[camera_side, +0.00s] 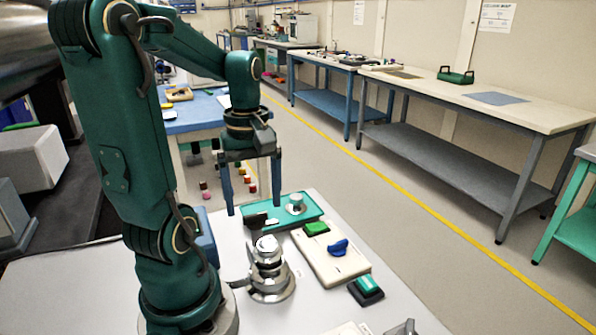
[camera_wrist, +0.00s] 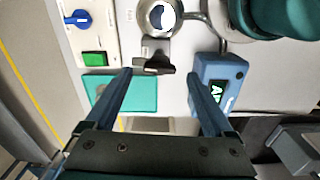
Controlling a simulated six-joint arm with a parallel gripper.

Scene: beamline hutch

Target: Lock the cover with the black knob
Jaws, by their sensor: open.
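The black knob (camera_wrist: 153,63) is a short black bar at the rim of a silver round fixture (camera_wrist: 158,42). In the side view the black knob (camera_side: 256,220) shows just above the fixture's metal body (camera_side: 268,277). The cover (camera_wrist: 160,14) appears to be the shiny round top of the fixture; I cannot tell if it is fully seated. My gripper (camera_side: 253,210) is open and empty, pointing down. In the wrist view the knob appears between the fingertips of my gripper (camera_wrist: 159,72), nearer the left one. Contact with the knob is not visible.
A pale panel (camera_side: 345,268) with a green block (camera_side: 316,228) and blue knob (camera_side: 338,247) lies to the right.

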